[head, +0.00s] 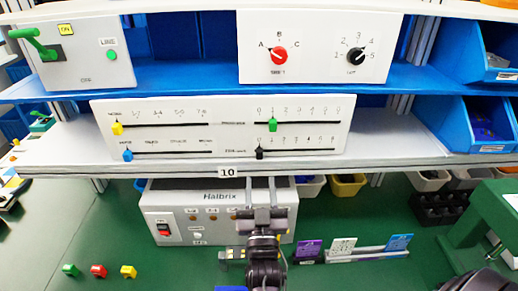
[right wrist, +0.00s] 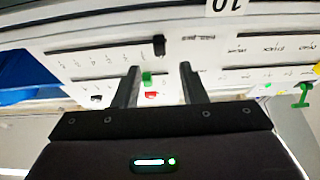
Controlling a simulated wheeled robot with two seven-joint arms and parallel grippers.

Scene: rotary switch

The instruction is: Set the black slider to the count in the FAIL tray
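The black slider (head: 260,153) sits at the left end of the lower right scale on the white slider panel (head: 220,128), at about the 0 mark. In the right wrist view, the black slider (right wrist: 159,45) appears upside down, just beyond and between my fingertips. My right gripper (head: 262,181) is open and empty, below the panel's shelf in the head view; its two fingers (right wrist: 159,68) stand apart in the wrist view. Neither finger visibly touches the slider. I cannot make out a tray labelled FAIL. My left gripper is not in view.
A green slider (head: 272,125) sits above the black one; yellow (head: 117,129) and blue (head: 127,154) sliders are at the left. The Halbrix box (head: 165,205) stands under the shelf edge (head: 400,166). Several coloured cards (head: 342,248) stand in a rack at right.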

